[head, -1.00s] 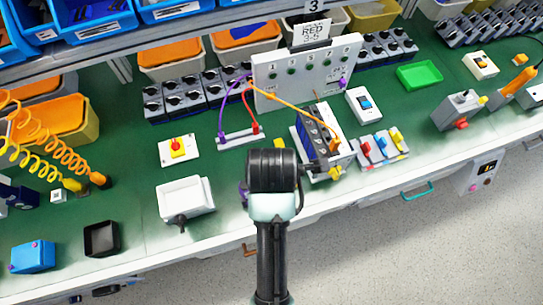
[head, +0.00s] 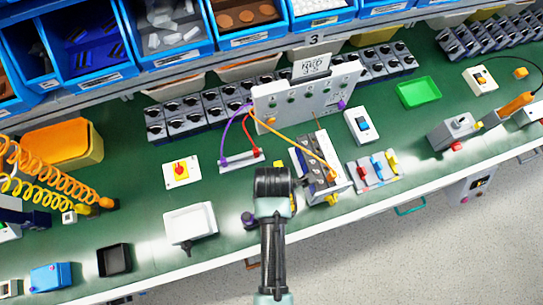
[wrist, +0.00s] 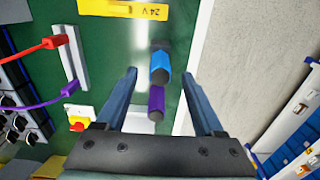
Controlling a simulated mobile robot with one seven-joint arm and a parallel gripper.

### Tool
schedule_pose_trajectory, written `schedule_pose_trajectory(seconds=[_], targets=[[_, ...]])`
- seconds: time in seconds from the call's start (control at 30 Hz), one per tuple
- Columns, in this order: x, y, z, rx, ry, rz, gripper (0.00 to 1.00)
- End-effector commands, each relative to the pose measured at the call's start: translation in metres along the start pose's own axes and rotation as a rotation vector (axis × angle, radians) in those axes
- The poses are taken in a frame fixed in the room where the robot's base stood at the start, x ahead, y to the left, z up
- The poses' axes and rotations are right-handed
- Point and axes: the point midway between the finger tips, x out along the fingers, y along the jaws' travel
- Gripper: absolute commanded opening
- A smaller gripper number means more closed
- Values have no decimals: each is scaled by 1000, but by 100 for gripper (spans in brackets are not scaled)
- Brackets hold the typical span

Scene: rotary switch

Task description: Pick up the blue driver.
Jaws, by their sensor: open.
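In the wrist view a blue cylindrical piece with a dark end, apparently the blue driver (wrist: 160,66), lies over the green bench. A purple piece (wrist: 156,100) with a grey end is in line with it; I cannot tell if they are one object. My gripper (wrist: 159,75) is open, one finger on each side of the blue piece in the picture, with gaps both sides. Whether the driver is at fingertip depth is unclear. In the head view my gripper (head: 272,183) is above the bench's front part; its fingers and the blue piece are hidden. A dark purple bit (head: 248,219) shows left of it.
The standing panel (head: 305,98) with purple, red and orange cables is behind. The bench's front edge is near.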

Motion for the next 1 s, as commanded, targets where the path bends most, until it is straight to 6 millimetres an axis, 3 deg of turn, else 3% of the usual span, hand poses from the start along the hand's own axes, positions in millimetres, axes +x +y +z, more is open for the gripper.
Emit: schedule_pose_trajectory(seconds=[0.2, 0.53, 0.87, 0.9, 1.0], targets=[[11, 0, 0, 0, 0, -1, 70], [49, 1, -2, 0, 0, 0, 70], [56, 1, -2, 0, -1, 2, 70], [56, 1, -2, 0, -1, 1, 68], [56, 1, -2, 0, -1, 1, 50]])
